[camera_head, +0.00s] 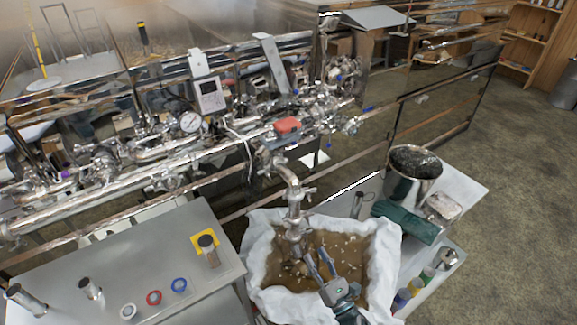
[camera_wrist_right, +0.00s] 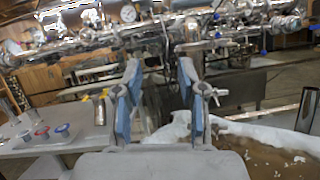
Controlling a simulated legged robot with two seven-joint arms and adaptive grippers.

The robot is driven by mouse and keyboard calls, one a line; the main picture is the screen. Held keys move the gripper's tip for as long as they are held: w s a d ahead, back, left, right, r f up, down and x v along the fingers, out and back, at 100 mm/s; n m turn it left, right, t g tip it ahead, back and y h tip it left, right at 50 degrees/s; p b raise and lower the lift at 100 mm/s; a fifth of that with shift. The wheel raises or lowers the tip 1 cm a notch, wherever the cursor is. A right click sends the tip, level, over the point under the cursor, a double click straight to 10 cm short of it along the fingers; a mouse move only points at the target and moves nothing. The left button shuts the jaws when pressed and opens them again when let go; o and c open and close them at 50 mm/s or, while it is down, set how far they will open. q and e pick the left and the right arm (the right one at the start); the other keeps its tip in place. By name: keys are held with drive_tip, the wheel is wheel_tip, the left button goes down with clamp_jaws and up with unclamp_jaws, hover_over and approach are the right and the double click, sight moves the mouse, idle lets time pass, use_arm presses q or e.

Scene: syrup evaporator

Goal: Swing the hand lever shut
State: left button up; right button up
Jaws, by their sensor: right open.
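A metal draw-off pipe (camera_head: 290,178) comes down from the evaporator's plumbing and ends over a cloth-lined tub. A small metal hand lever (camera_head: 308,190) sticks out to the right from its valve; it also shows in the right wrist view (camera_wrist_right: 216,92), just right of my right finger. My right gripper (camera_head: 317,254) is open and empty, below the lever and over the tub, its fingers pointing up toward the pipe. In the right wrist view (camera_wrist_right: 160,72) the pipe stands behind the right finger. I cannot tell whether that finger touches the lever. My left gripper is not in view.
The tub's white cloth (camera_head: 262,262) surrounds brown liquid. A grey table (camera_head: 120,262) at the left holds rings and metal cylinders. A bucket (camera_head: 408,180) of dark material and a green cloth (camera_head: 408,220) stand at the right. A red-topped part (camera_head: 287,126) and gauge (camera_head: 191,122) sit above.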

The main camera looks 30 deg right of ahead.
drive_tip(key=shift+s+d+f, duration=0.25)
drive_tip(key=shift+s+f, duration=0.05)
drive_tip(key=shift+s, duration=0.25)
